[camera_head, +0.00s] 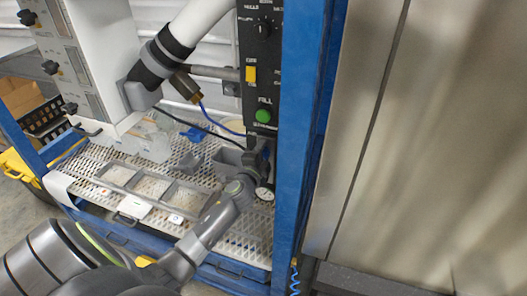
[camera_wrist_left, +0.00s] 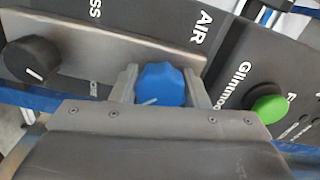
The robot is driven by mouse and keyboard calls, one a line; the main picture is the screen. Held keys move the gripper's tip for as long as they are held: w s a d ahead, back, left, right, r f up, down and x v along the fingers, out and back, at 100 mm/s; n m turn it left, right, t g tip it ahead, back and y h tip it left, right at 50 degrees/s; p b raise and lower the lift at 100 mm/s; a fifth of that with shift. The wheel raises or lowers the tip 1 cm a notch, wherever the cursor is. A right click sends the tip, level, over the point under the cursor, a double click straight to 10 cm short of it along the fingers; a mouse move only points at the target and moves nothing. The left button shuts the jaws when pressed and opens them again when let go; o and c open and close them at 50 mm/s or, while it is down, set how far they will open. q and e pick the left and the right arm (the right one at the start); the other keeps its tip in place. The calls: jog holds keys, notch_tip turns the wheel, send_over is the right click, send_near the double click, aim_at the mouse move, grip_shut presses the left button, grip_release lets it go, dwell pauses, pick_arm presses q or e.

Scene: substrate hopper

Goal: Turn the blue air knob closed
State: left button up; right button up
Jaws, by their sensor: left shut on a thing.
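The blue air knob (camera_wrist_left: 160,84) shows in the left wrist view below the word AIR. Its white pointer line is at its lower edge, slanting to the lower left. My left gripper (camera_wrist_left: 158,88) has one finger on each side of the knob and is shut on it. In the head view my left gripper (camera_head: 259,158) reaches to the lower end of the black control panel (camera_head: 262,62), below the green button. The blue knob is hidden there behind the gripper. My right gripper is in neither view.
A green button (camera_wrist_left: 269,108) is right of the knob and a black knob (camera_wrist_left: 31,59) is left. A blue post (camera_head: 298,120) stands close right of the panel. A tray with compartments (camera_head: 157,187) lies on the perforated deck. A white pipe (camera_head: 197,20) hangs above.

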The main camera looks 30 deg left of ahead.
pick_arm(q)
jog(key=shift+f, duration=0.15)
jog(key=o, duration=1)
jog(key=shift+s, duration=0.15)
jog(key=v, duration=1.7)
jog(key=shift+d, duration=0.15)
